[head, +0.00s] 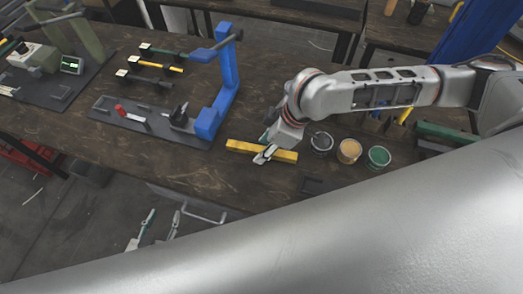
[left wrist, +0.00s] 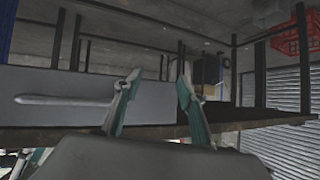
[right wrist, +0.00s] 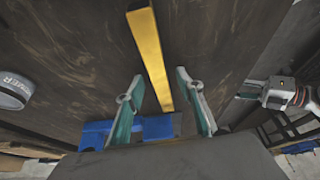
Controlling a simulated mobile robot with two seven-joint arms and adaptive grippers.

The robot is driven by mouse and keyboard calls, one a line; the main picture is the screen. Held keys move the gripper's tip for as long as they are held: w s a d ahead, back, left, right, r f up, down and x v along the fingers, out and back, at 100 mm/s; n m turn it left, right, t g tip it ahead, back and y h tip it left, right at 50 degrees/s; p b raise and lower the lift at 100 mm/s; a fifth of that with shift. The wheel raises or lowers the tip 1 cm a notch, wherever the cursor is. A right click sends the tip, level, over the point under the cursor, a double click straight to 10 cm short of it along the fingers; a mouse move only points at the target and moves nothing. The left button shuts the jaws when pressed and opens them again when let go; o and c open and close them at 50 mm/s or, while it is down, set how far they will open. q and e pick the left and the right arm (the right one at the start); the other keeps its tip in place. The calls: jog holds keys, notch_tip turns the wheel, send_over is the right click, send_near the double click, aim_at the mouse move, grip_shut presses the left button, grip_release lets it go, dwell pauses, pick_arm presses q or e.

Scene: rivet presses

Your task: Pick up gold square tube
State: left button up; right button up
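The gold square tube (head: 284,156) lies on the dark wooden table in front of the cans in the head view. My right gripper (head: 265,153) is at the tube, pointing down over its middle. In the right wrist view the tube (right wrist: 150,55) runs lengthwise, its lower end showing between the open fingers of my right gripper (right wrist: 160,82). Gaps show on both sides of the tube. I cannot tell how far above the table the fingertips are. My left gripper (head: 162,222) is open and empty beyond the table's front edge; its fingers (left wrist: 158,80) show apart in the left wrist view.
A blue press (head: 229,75) on a dark base plate stands left of the tube. Three cans, grey (head: 321,142), orange (head: 349,150) and green (head: 378,157), stand close on the right. Bare table lies in front of the tube.

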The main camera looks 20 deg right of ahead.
grip_shut()
jog(key=shift+w, duration=0.1)
